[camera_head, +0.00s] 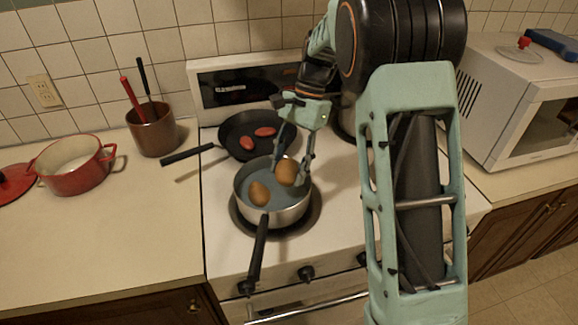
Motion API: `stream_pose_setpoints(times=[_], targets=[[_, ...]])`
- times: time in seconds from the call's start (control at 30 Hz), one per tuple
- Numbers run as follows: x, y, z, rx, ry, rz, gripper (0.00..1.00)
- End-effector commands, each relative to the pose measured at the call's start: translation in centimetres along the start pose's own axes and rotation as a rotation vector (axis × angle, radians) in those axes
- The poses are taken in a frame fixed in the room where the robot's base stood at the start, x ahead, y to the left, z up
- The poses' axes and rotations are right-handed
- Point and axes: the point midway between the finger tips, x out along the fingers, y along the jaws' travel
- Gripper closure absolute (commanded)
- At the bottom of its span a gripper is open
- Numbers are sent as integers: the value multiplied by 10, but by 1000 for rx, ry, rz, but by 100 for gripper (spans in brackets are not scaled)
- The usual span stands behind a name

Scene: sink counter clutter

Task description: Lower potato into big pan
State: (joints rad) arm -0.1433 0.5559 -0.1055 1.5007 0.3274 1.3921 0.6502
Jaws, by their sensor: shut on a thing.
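A steel pan (291,214) with a long black handle stands on the front left burner of the stove. One brown potato (260,193) lies inside it, left of its middle. My gripper (288,172) reaches down over the pan, its two fingers on either side of a second brown potato (286,173). It is shut on this potato, which shows at the right side of the pan's opening. I cannot tell whether the held potato touches the pan's bottom.
A black frying pan (232,129) with reddish items sits behind on the rear left burner. A red pot (78,176) and a brown utensil crock (155,138) stand on the left counter. A microwave (500,100) stands at right. The front left counter is clear.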

Motion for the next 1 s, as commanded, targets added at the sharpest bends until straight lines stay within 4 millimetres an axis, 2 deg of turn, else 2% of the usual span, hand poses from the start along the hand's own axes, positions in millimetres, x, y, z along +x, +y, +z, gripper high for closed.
stream_pose_setpoints(times=[1.0], targets=[[14,0,-6,0,0,0,85]])
